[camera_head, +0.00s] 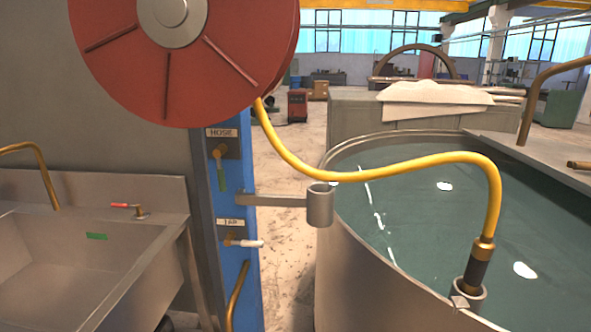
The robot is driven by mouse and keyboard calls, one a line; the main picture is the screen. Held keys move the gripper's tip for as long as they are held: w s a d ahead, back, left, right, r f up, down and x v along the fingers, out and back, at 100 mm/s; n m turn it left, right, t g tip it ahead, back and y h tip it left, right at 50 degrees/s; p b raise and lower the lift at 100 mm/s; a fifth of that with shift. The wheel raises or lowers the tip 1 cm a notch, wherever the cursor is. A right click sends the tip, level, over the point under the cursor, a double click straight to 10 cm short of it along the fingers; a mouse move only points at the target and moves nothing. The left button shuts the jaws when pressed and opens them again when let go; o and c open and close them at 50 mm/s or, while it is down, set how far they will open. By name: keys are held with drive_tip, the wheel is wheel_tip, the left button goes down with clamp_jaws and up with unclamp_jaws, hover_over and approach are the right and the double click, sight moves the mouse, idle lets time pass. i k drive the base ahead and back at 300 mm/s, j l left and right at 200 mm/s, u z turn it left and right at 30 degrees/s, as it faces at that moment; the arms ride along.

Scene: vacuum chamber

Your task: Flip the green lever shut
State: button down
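The green lever (222,178) hangs straight down from a brass valve (219,151) on the blue post. It sits just below a label reading HOSE (221,133). My gripper is not in view, and no part of my arm shows.
Below, a white lever (246,243) points right under a label reading TAP (230,223). A holder ring (320,205) juts right from the blue post (246,180). A yellow hose (400,163) runs from the red reel (185,60) to the water tank (365,270). A sink (75,235) stands left.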

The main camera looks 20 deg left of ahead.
sight(222, 149)
drive_tip(key=u, duration=1.25)
